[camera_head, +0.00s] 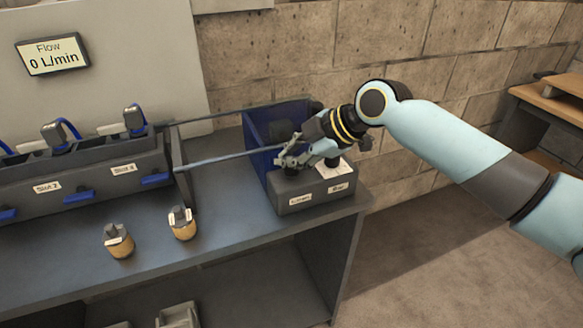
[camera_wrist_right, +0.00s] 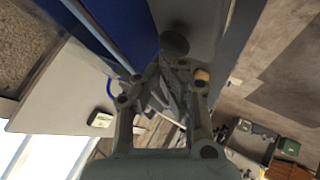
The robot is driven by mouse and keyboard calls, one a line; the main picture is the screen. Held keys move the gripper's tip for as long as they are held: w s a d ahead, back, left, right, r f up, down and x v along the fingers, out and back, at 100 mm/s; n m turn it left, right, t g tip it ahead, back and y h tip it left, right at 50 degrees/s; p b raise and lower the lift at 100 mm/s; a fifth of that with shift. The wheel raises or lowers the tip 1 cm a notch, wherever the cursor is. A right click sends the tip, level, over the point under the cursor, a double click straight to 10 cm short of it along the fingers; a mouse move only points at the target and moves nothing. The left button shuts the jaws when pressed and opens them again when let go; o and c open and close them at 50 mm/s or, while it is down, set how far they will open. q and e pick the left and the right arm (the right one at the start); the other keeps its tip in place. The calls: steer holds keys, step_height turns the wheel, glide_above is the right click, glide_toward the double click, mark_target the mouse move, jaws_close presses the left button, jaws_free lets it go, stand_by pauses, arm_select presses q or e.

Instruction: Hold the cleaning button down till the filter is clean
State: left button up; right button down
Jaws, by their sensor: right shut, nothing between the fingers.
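My right gripper (camera_head: 288,160) is shut and empty, right over the left part of the box top. The button under it is mostly hidden in the head view. In the right wrist view a dark round knob or button (camera_wrist_right: 174,43) lies just beyond the closed fingertips (camera_wrist_right: 170,66); I cannot tell whether they touch it. No filter can be made out for certain. My left gripper is not in view.
A blue panel or bin (camera_head: 262,133) stands behind the box. Two tan cylinders with dark tops, one left (camera_head: 118,241) and one right (camera_head: 182,223), stand on the bench (camera_head: 225,235). A slotted rack (camera_head: 90,180) is at left. A display (camera_head: 52,55) reads Flow 0 L/min.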

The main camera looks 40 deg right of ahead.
mark_target(290, 171)
steer(key=shift+f+b, duration=0.4)
steer(key=shift+f, duration=0.2)
stand_by(1.6)
steer(key=shift+r, duration=0.1)
stand_by(2.9)
steer(key=shift+r+p, duration=0.85)
steer(key=shift+r, duration=0.1)
step_height(290, 171, up, 5)
steer(key=p, duration=0.4)
steer(key=shift+r, duration=0.1)
